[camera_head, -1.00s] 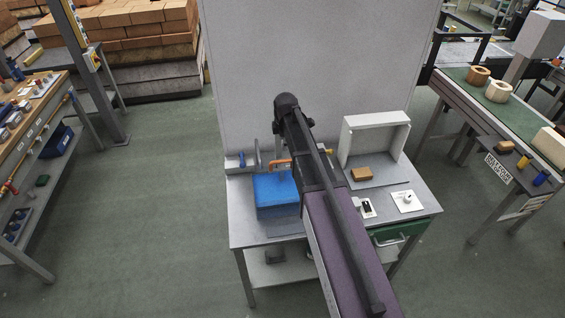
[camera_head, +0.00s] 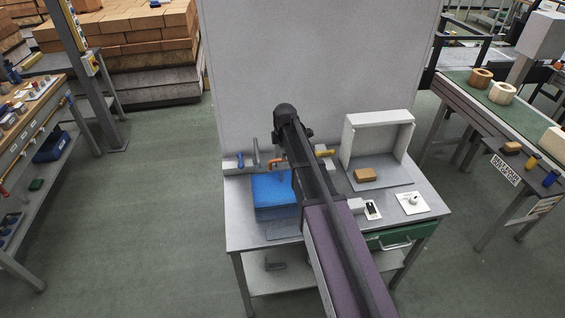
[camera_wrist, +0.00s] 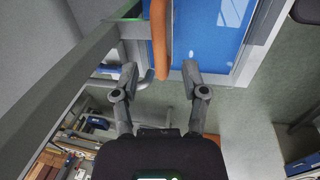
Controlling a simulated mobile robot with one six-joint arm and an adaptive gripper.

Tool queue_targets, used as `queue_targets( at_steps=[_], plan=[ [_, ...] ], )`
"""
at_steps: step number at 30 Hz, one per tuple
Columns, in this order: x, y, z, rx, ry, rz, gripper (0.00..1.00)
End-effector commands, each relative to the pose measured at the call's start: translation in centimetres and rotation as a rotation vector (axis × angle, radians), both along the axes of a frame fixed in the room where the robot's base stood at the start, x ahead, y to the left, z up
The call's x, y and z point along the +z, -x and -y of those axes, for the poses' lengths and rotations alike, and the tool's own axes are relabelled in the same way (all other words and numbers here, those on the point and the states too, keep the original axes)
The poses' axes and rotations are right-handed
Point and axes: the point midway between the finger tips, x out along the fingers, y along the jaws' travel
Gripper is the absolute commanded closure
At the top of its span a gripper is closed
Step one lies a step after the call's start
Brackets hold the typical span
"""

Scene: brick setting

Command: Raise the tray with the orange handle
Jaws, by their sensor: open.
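The orange handle (camera_head: 277,162) stands at the back of the blue tray (camera_head: 272,188), on the left of the grey workbench. In the wrist view, the orange handle (camera_wrist: 160,42) runs down from the top edge, with the blue tray (camera_wrist: 205,45) to its right. My gripper (camera_wrist: 160,75) is open and empty. Its fingertips lie to either side of the line of the handle, near the handle's lower end. I cannot tell how deep the handle sits between them. In the head view my arm hides the gripper and the tray's right side.
The grey workbench (camera_head: 240,232) also bears a white open box frame (camera_head: 378,122), a tan block (camera_head: 364,175), a yellow handle (camera_head: 325,153) and small white switch plates. A tall grey panel (camera_head: 240,70) stands behind it. A conveyor (camera_head: 490,97) is at right.

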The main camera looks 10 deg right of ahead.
Motion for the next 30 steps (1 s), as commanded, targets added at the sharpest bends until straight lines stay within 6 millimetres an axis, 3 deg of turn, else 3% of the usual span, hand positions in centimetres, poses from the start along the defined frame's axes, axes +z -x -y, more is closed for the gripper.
queue_targets(
  at_steps=[12, 29, 30],
  plan=[
    [-3.2, -0.6, 0.0, 0.0, 0.0, 0.0, 0.43],
    [-3.8, -0.8, 0.0, 0.0, 0.0, 0.0, 0.43],
    [-3.8, -0.8, 0.0, 0.0, 0.0, 0.0, 0.49]
  ],
)
